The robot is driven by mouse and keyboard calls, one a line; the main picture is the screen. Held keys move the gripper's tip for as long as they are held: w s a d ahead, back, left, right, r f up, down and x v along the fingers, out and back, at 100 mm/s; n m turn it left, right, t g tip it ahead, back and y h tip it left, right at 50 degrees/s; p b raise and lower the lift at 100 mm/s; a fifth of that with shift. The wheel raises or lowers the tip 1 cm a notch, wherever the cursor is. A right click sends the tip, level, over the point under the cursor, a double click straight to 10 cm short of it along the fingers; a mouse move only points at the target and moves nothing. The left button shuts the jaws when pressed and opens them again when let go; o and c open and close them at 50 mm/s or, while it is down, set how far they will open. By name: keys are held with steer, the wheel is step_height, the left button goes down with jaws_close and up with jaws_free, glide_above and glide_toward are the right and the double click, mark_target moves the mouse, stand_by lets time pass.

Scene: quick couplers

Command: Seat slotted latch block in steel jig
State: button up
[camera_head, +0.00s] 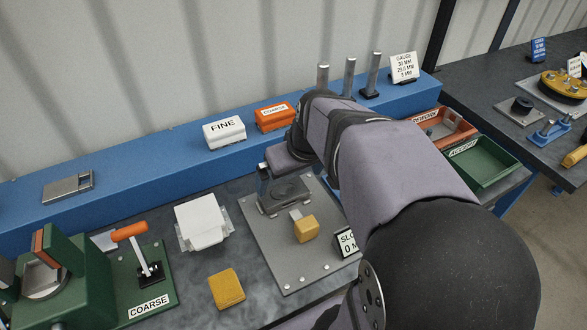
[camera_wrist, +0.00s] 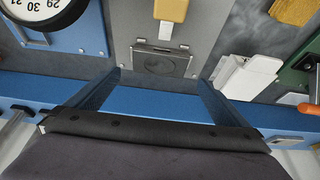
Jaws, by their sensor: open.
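The steel jig appears to be the grey plate (camera_head: 270,250) with bolts at its corners, below my arm in the head view. On it lies a dark grey metal piece with a round recess (camera_head: 286,193), also in the wrist view (camera_wrist: 160,62). I cannot tell whether this piece is the latch block or part of the jig. A yellow block (camera_head: 306,229) with a pale tongue points at it. A flat grey slotted block (camera_head: 68,187) lies on the blue ledge at left. My gripper (camera_wrist: 160,80) is open and empty, its fingertips on either side of the recessed piece; contact is unclear.
The blue ledge (camera_head: 150,160) runs behind, with FINE (camera_head: 224,132) and COARSE (camera_head: 275,116) blocks and upright posts (camera_head: 349,76). A white block (camera_head: 202,222), yellow pad (camera_head: 226,289) and green COARSE fixture (camera_head: 140,275) stand left. Red (camera_head: 446,128) and green trays (camera_head: 484,163) lie right.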

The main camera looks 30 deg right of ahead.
steer(key=shift+v, duration=1.7)
steer(key=s+a+f+g+p, duration=0.1)
steer(key=s+a+f+g, duration=0.1)
steer(key=s+a, duration=0.1)
steer(key=s+a+f+g+p, duration=0.2)
steer(key=s+a, duration=0.2)
steer(key=s+a+f+n+g+p, duration=0.1)
steer(key=s+a+f+g+p, duration=0.1)
steer(key=s+a, duration=0.1)
steer(key=shift+s+a+f+y, duration=0.3)
steer(key=shift+a+f, duration=0.05)
steer(key=shift+a, duration=0.05)
steer(key=shift+s+d+f+t+p, duration=0.1)
steer(key=shift+d+f+t+p, duration=0.2)
steer(key=shift+d+f, duration=0.55)
steer(key=shift+d+f+m+t, duration=0.4)
steer(key=shift+d+f+m, duration=0.1)
steer(key=shift+d+f, duration=0.1)
